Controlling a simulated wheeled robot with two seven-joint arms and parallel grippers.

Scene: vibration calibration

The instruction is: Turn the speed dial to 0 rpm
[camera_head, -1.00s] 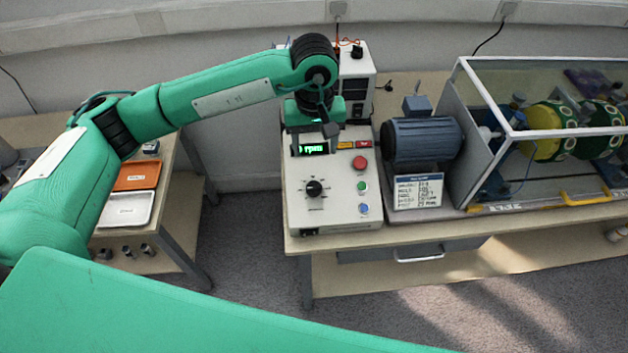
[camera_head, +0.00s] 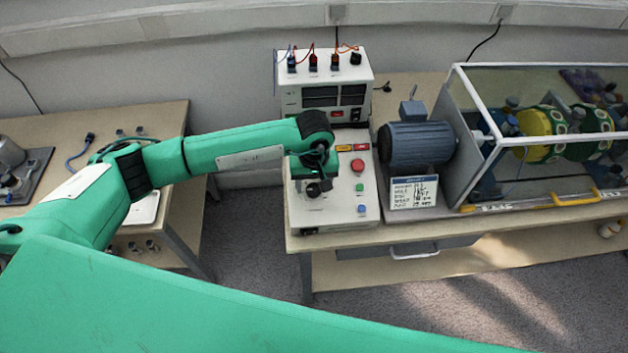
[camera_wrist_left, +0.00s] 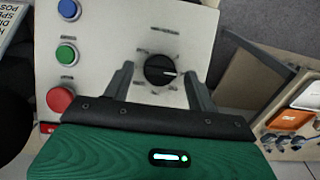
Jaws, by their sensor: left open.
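The speed dial (camera_wrist_left: 160,70) is a round black knob with a pale pointer line on the white control box (camera_head: 345,209). In the left wrist view its pointer line aims toward the right of the picture. My left gripper (camera_wrist_left: 159,84) is open, with one finger on each side of the dial; I cannot tell whether they touch it. In the head view the left gripper (camera_head: 318,187) is over the dial (camera_head: 313,190), which is partly hidden. The rpm display is hidden behind my arm. My right gripper is not in view.
Red (camera_head: 358,165), green (camera_head: 360,187) and blue (camera_head: 361,208) buttons sit right of the dial. A power supply (camera_head: 322,75) with cables stands behind the box. A blue motor (camera_head: 417,143) and a clear guarded rig (camera_head: 545,130) stand to the right. A gap separates the left table (camera_head: 170,115).

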